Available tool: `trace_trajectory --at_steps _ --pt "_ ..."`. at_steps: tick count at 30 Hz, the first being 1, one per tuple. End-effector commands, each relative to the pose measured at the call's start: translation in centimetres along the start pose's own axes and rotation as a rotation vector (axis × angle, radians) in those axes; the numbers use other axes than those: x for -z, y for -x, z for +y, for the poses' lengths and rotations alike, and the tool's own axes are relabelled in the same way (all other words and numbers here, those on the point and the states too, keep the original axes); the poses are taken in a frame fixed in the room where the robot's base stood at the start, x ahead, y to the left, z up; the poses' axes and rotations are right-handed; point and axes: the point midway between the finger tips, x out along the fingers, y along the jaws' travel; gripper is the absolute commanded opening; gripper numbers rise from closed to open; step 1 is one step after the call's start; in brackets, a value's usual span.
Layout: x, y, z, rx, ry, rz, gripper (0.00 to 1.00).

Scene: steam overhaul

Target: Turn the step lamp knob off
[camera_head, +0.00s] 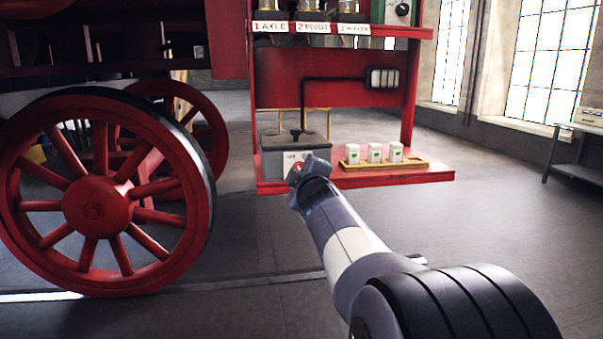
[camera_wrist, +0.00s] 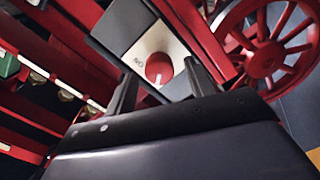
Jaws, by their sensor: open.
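The red round knob (camera_wrist: 158,68) sits on a pale plate (camera_wrist: 150,40) on a grey box, with the letters "ON" beside it in the wrist view. A small pale mark shows on the knob's lower part. My gripper's two dark fingers stand open on either side of the knob; I cannot tell if they touch it. In the head view my gripper (camera_head: 299,172) is at the front of the grey box (camera_head: 272,160) and mostly hides the knob. A caged lamp (camera_head: 383,78) is on the red panel above; I cannot tell if it is lit.
Several small white canisters (camera_head: 375,153) stand on a wooden tray (camera_head: 420,162) to the right of the box, on a red step (camera_head: 400,178). A large red spoked wheel (camera_head: 97,203) is at the left. The floor at right is clear, with a grey table (camera_head: 575,150) beyond.

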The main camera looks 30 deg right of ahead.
Motion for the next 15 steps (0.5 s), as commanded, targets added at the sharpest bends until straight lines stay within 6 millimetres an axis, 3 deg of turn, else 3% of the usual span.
trace_trajectory --at_steps 15 --pt "0.1 7.9 0.2 -0.002 0.000 0.000 0.52"
